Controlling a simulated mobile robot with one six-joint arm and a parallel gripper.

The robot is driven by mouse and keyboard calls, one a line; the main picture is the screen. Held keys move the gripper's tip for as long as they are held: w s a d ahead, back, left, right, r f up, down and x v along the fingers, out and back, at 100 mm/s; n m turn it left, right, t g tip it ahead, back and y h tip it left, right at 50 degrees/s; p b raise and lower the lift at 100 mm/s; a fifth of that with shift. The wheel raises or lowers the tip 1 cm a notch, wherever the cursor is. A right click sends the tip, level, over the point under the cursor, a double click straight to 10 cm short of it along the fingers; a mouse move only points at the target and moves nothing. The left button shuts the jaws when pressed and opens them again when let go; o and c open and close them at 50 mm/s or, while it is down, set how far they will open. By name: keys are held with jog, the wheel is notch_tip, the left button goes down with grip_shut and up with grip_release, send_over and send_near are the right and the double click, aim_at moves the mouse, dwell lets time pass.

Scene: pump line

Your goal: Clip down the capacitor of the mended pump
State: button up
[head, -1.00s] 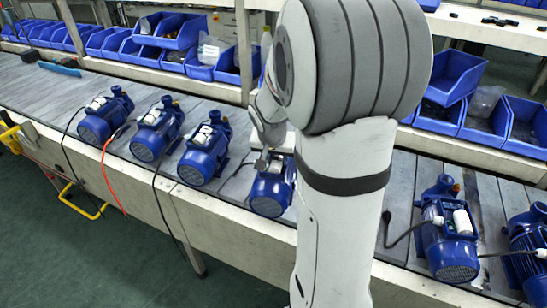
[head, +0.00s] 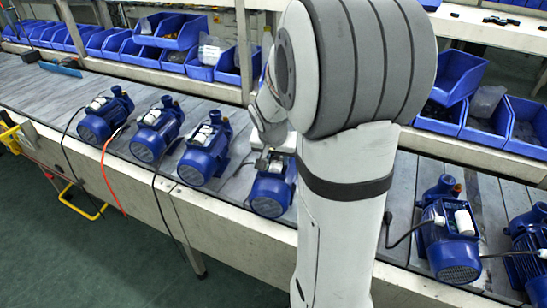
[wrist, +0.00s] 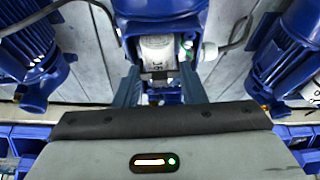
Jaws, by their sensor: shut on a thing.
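The pump (head: 269,192) in front of my arm is blue and stands on the line, partly hidden behind my arm in the head view. In the wrist view its blue body (wrist: 160,10) is at the top middle. A white capacitor (wrist: 158,48) with printed marks lies against that body, a dark band across its near end. My gripper (wrist: 160,78) has one finger on each side of this near end and is shut on the capacitor. My gripper also shows in the head view (head: 263,158), small and partly hidden. Whether a clip holds the capacitor is unclear.
Several blue pumps stand along the bench, including a left neighbour (head: 205,150) and a right one (head: 449,235). Dark cables and a red cable (head: 108,180) hang over the front edge. Blue bins (head: 460,75) line the shelf behind.

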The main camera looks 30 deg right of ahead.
jog(key=shift+f+b, duration=0.3)
jog(key=shift+b, duration=0.05)
jog(key=o, duration=1)
jog(key=shift+a, duration=0.1)
jog(key=shift+p+v, duration=1.5)
jog(key=shift+v, duration=1.35)
jog(key=shift+r, duration=0.15)
jog(key=shift+r, duration=0.1)
jog(key=v, duration=0.7)
jog(key=shift+r, duration=0.25)
